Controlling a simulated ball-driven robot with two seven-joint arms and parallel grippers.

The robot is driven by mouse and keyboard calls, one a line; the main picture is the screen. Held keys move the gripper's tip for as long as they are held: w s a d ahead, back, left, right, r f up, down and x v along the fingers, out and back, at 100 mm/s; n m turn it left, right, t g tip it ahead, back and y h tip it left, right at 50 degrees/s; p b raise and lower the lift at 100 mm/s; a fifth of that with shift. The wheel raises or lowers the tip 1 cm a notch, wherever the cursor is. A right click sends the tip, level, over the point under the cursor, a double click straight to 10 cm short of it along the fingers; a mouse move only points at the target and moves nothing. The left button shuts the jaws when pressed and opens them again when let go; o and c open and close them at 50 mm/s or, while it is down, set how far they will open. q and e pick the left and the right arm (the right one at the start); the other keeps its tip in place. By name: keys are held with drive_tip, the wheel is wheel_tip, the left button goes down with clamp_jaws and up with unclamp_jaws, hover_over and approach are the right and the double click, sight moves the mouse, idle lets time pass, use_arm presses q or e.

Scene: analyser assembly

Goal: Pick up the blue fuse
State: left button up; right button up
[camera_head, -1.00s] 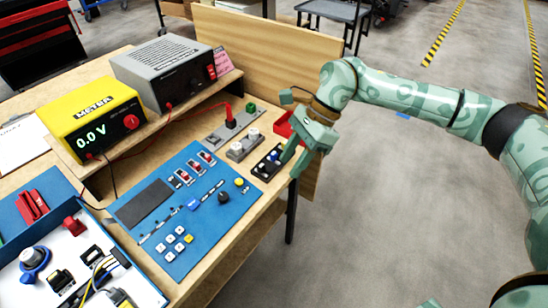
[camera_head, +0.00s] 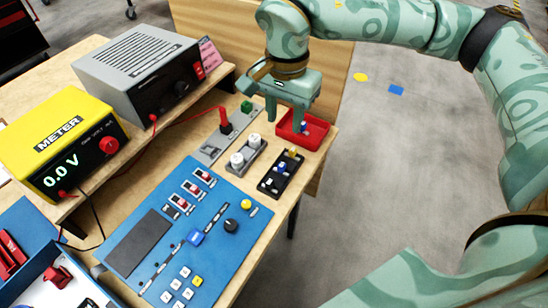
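My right gripper (camera_head: 284,118) points down at the red tray (camera_head: 318,142) near the right edge of the bench. Its two fingers are apart. One finger is over the tray and the other is by its left side. A small blue piece (camera_head: 304,127), perhaps the blue fuse, shows in the tray beside the finger; whether they touch I cannot tell. Another small blue piece (camera_head: 281,168) sits in the black holder (camera_head: 270,186), with a yellow piece (camera_head: 293,152) and white pieces near it. My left gripper is not in view.
A grey block with two white knobs (camera_head: 245,155) and a grey plate with red and green plugs (camera_head: 229,130) stand left of the tray. A blue control panel (camera_head: 222,262), yellow meter (camera_head: 62,140) and grey power supply (camera_head: 135,68) stand further left. A wooden board (camera_head: 215,30) rises behind.

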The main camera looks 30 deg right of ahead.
drive_tip(key=b, duration=0.3)
hover_over(282, 164)
drive_tip(key=f, duration=1)
drive_tip(key=shift+s, duration=0.2)
drive_tip(key=f+b, duration=0.1)
drive_tip(key=f, duration=0.1)
drive_tip(key=f+b, duration=0.2)
drive_tip(key=f, duration=0.1)
drive_tip(key=shift+w+f, duration=0.2)
drive_tip(key=shift+f, duration=0.05)
drive_tip(key=shift+s+r, duration=0.1)
drive_tip(key=shift+r, duration=0.1)
drive_tip(key=shift+c, duration=0.3)
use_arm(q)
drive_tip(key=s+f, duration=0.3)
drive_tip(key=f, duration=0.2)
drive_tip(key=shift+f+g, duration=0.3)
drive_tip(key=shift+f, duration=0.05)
use_arm(e)
clamp_jaws()
